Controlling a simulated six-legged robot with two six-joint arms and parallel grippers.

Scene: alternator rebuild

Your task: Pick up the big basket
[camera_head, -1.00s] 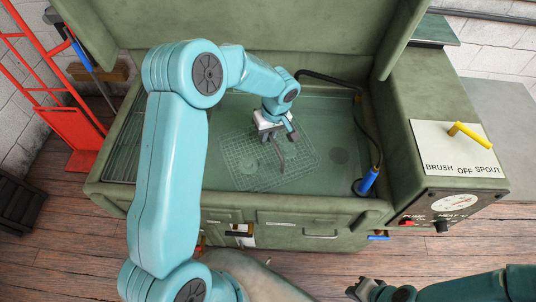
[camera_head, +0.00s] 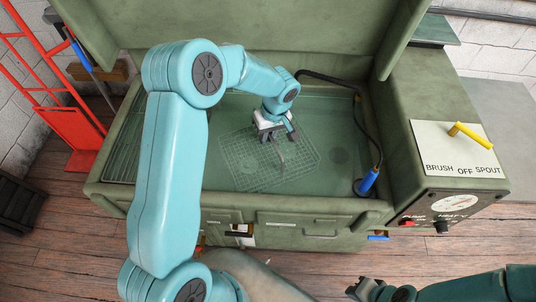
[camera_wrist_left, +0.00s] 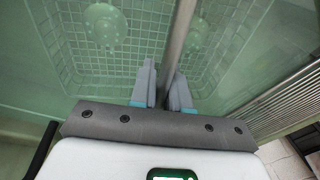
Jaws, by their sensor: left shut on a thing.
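The big wire-mesh basket (camera_head: 245,168) sits in the greenish liquid of the wash tank, and its mesh also shows in the left wrist view (camera_wrist_left: 140,47). Its thin grey handle (camera_head: 283,158) rises over the middle of it. My left gripper (camera_head: 278,139) is above the basket, shut on the handle. In the left wrist view the handle bar (camera_wrist_left: 180,35) runs down between the two fingers (camera_wrist_left: 164,78). The fingers hide part of the bar. My right gripper (camera_head: 362,290) is at the bottom edge, away from the tank; its jaw opening is unclear.
The green wash tank (camera_head: 225,204) has raised walls around the basket and an open lid (camera_head: 230,22) behind. A blue-handled brush (camera_head: 367,182) on a black hose stands at its right. A control panel with a yellow lever (camera_head: 468,135) is further right. A red hand truck (camera_head: 72,140) stands left.

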